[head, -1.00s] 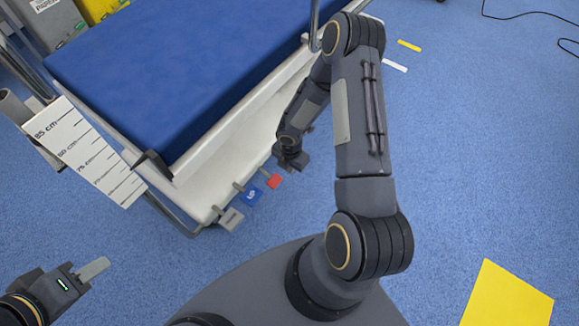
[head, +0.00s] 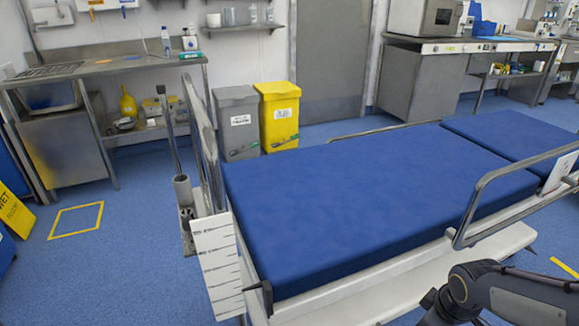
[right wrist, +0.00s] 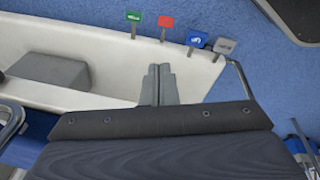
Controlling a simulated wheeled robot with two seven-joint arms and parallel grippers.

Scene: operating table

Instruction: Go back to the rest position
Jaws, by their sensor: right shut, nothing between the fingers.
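My right gripper (right wrist: 158,85) shows in the right wrist view with its two grey fingers together and nothing between them. It is over or close to the white lower base (right wrist: 95,45) of the operating table; the exact gap cannot be told. In the head view only part of my right arm shows at the lower right, and its fingers are not visible. The operating table has a blue mattress (head: 350,205) in the head view. My left gripper is out of view.
Coloured pedal tags, green (right wrist: 134,16), red (right wrist: 166,22) and blue (right wrist: 196,39), stick out along the base edge. A side rail (head: 515,205) stands at the table's right. A grey bin (head: 237,122) and a yellow bin (head: 279,115) stand behind. Blue floor is open at the left.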

